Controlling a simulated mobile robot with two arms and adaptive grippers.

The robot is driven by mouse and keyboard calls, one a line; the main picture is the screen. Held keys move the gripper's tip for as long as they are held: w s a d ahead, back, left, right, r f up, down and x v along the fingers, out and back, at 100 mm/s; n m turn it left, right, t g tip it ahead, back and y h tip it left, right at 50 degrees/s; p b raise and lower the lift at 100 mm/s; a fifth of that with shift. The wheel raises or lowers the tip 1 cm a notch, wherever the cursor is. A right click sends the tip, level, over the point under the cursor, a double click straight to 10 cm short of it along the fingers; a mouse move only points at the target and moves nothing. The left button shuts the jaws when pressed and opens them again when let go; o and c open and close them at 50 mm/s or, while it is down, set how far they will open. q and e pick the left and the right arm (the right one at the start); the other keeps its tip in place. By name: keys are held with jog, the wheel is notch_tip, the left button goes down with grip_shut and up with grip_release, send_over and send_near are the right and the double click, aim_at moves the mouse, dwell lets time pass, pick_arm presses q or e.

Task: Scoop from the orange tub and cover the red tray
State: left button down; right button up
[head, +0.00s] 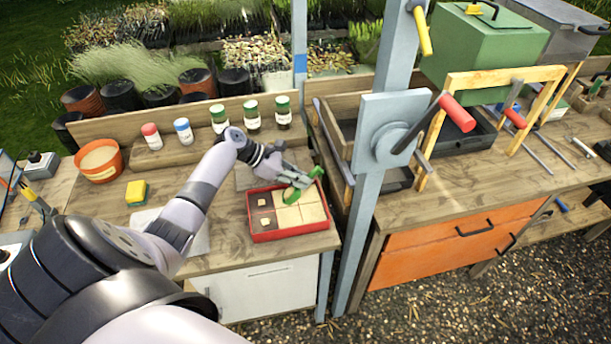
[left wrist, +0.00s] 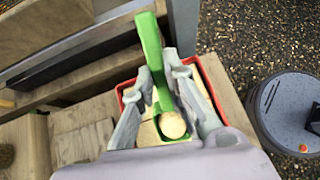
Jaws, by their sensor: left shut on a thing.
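The orange tub (head: 99,174) stands at the far left of the bench, with pale tan material inside. The red tray (head: 291,236) lies at the bench's right end. Several of its cells look filled level with tan; dark cells on the left show small tan lumps. My left gripper (head: 296,183) is shut on a green scoop (head: 291,194) above the tray's back part. In the left wrist view, the scoop (left wrist: 152,45) has a rounded tan load (left wrist: 172,125) in its bowl, and the tray (left wrist: 196,62) is partly hidden behind the gripper. My right gripper is not in view.
A yellow and green sponge (head: 137,192) lies right of the tub. Bottles with red, blue and green caps (head: 184,131) line the bench's back. A grey post (head: 366,215) with a red-handled lever (head: 456,113) stands right of the tray. Bench between sponge and tray is partly hidden by my arm.

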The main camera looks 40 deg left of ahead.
aim_at(310, 172)
pick_arm(q)
jog(key=s+a, duration=0.4)
jog(key=s, duration=0.1)
jog(key=shift+s+a, duration=0.25)
jog(key=shift+a, duration=0.1)
dwell(0.8)
jog(key=shift+w+d, duration=1.4)
jog(key=shift+w, duration=0.25)
jog(key=shift+w+d, duration=1.35)
jog(key=shift+w, duration=0.25)
jog(key=shift+r+g+y, duration=0.3)
jog(key=shift+r+y, duration=0.1)
jog(key=shift+r, duration=0.1)
notch_tip(310, 172, up, 3)
jog(key=g+y, duration=0.3)
jog(key=shift+w+f, duration=0.1)
jog(key=shift+f, duration=0.05)
jog(key=r+g+y, duration=0.1)
jog(key=g+y, duration=0.1)
jog(key=shift+r+y, duration=0.15)
jog(key=shift+y, duration=0.25)
jog(key=shift+s, duration=0.2)
